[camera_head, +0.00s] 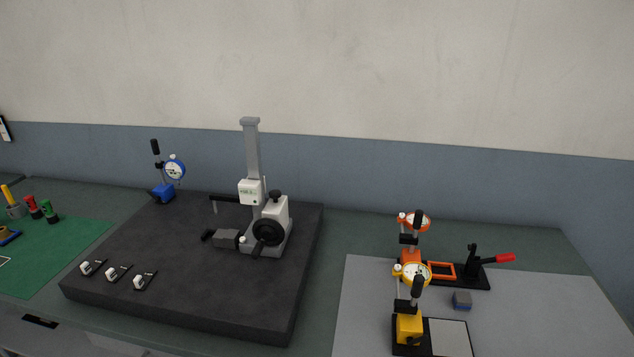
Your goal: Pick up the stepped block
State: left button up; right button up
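No block here shows clear steps at this size, so I cannot tell for sure which is the stepped block. A small block with a grey top and blue sides (462,299) lies on the grey mat (370,300) at the right. A dark grey block (228,238) sits on the dark surface plate (190,300), beside the base of the height gauge (252,160). Neither of my grippers is in view.
Orange (411,255) and yellow (409,325) dial gauge stands are left of the small block. A black toggle clamp with a red handle (504,258) stands behind it. A blue dial stand (164,190) is at the plate's back. The mat's right side is clear.

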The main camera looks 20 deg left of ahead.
aim_at(229, 238)
jog(key=u, duration=1.3)
jog(key=j+z, duration=0.15)
jog(key=j, duration=0.35)
